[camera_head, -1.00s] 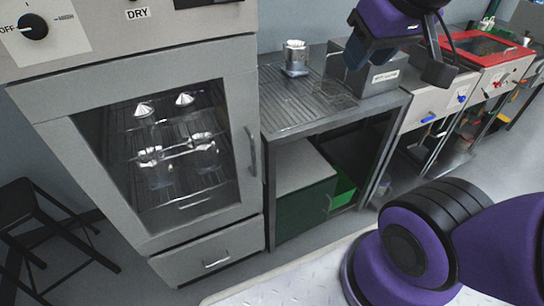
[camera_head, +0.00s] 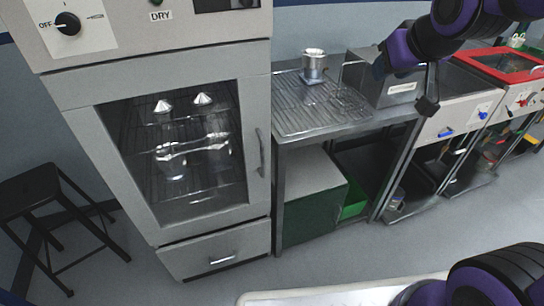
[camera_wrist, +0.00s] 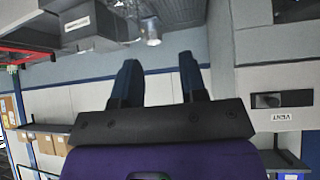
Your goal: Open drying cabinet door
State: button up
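The drying cabinet (camera_head: 170,50) stands at the left in the head view, with a DRY label on its upper panel. Its windowed door (camera_head: 258,95) is shut, and a vertical handle (camera_head: 261,152) is on the door's right edge. Shiny metal parts show on racks behind the glass. My gripper (camera_head: 404,87) is up and to the right of the handle, in front of the grey box on the bench, apart from the door. In the wrist view my gripper (camera_wrist: 160,80) has its two dark fingers spread with nothing between them. The handle is not seen there.
A drawer (camera_head: 220,258) sits under the door. A metal bench (camera_head: 330,125) to the right holds a metal part (camera_head: 313,66) and a grey box (camera_head: 385,88). A black stool (camera_head: 40,195) stands at left. Floor in front of the cabinet is clear.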

jog(key=w+a+f+n+t+y, duration=0.1)
jog(key=w+a+f+t, duration=0.1)
jog(key=w+a+f, duration=0.55)
jog(key=n+t+y, duration=0.3)
jog(key=t+y, duration=0.3)
send_near(263, 156)
jog(key=x, duration=1)
jog(key=shift+w+a, duration=0.1)
jog(key=shift+w, duration=0.15)
grip_shut()
